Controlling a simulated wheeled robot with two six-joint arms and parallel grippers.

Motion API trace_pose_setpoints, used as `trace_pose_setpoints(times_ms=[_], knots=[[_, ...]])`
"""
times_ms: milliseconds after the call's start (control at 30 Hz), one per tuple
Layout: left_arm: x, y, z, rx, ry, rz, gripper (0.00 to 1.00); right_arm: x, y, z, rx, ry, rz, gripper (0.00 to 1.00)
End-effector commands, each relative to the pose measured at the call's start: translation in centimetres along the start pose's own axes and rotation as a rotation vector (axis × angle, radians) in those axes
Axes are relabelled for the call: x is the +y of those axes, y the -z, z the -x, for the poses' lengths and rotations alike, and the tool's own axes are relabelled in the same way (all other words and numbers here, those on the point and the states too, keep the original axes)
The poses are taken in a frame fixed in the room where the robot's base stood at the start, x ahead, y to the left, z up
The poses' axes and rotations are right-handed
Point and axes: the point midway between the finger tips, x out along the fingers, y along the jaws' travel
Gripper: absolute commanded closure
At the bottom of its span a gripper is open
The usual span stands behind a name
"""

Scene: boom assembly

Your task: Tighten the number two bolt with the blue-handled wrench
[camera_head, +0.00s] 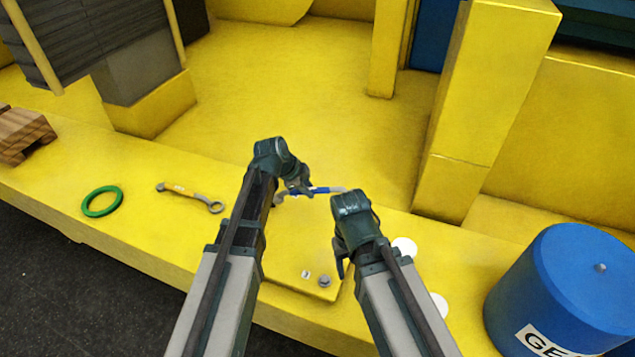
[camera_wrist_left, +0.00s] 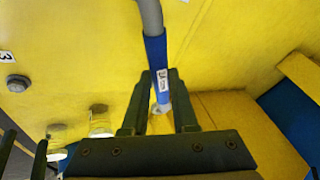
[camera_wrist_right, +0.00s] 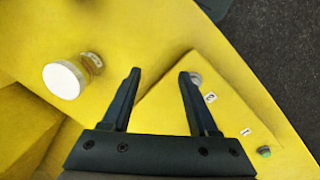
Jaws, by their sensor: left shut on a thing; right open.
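The blue-handled wrench (camera_head: 322,190) is held in my left gripper (camera_head: 303,187), above the yellow deck. In the left wrist view the fingers are shut on its blue handle (camera_wrist_left: 155,60), and its grey shaft runs out at the top. My right gripper (camera_wrist_right: 158,76) is open and empty over a raised yellow plate. In the right wrist view a grey bolt (camera_wrist_right: 195,79) is by the right fingertip, beside a number label (camera_wrist_right: 210,97) too small to read surely. A greenish bolt (camera_wrist_right: 264,151) is by the label 1 (camera_wrist_right: 246,131). A bolt (camera_head: 325,281) also shows in the head view.
An orange-handled wrench (camera_head: 190,193) and a green ring (camera_head: 102,200) lie on the deck at left. A white-capped post (camera_wrist_right: 65,80) stands beside the plate. A blue barrel (camera_head: 560,290) is at right, and a yellow post (camera_head: 490,100) rises behind. The back deck is clear.

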Motion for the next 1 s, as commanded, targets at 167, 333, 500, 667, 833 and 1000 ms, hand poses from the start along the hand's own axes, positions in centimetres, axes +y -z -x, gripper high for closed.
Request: trace_pose_setpoints(times_ms=[167, 333, 500, 667, 833, 1000], knots=[[0.0, -0.1, -0.1, 0.0, 0.0, 0.0, 1.0, 0.0, 0.0, -0.1, 0.0, 0.0, 0.0, 0.4], [0.2, -0.3, -0.7, 0.0, 0.001, 0.0, 1.0, -0.1, 0.0, -0.8, 0.0, 0.0, 0.001, 0.4], [0.6, -0.7, -1.7, 0.001, 0.0, 0.0, 1.0, -0.2, 0.1, -2.0, 0.0, -0.001, 0.004, 0.4], [1.0, -1.2, -3.0, 0.001, 0.0, 0.0, 1.0, -0.3, 0.2, -3.3, 0.0, -0.001, 0.007, 0.4], [1.4, -1.7, -4.1, 0.001, 0.001, 0.0, 1.0, -0.4, 0.3, -4.6, 0.0, -0.002, 0.01, 0.4], [1.5, -1.9, -4.5, 0.001, 0.001, 0.0, 1.0, -0.5, 0.3, -5.0, 0.0, -0.002, 0.012, 0.4]])
